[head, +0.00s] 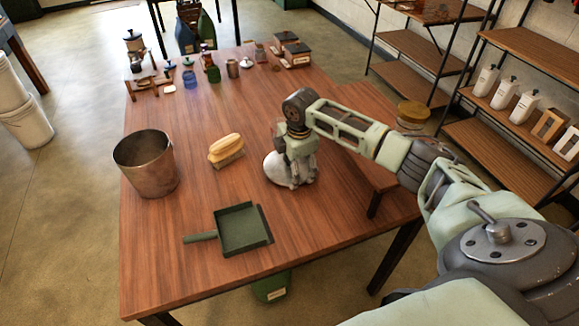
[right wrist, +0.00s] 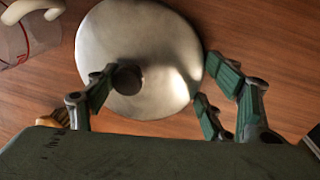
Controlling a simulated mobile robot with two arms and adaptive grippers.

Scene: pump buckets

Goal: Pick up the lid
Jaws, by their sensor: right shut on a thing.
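The lid (head: 277,169) is a round, shiny metal disc near the middle of the wooden table. In the right wrist view the lid (right wrist: 150,45) shows its domed face and a dark round knob (right wrist: 127,79). My right gripper (head: 292,172) reaches down over the lid and hides part of it in the head view. Whether the lid touches the tabletop is hard to tell. My left gripper is not in view.
A metal bucket (head: 147,168), a yellow-topped brush (head: 226,151) and a green dustpan (head: 242,229) are on the table (head: 190,275). Jars and boxes crowd its far end. A low wooden stand (head: 372,165) is right of the lid. Clear tabletop lies around the dustpan.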

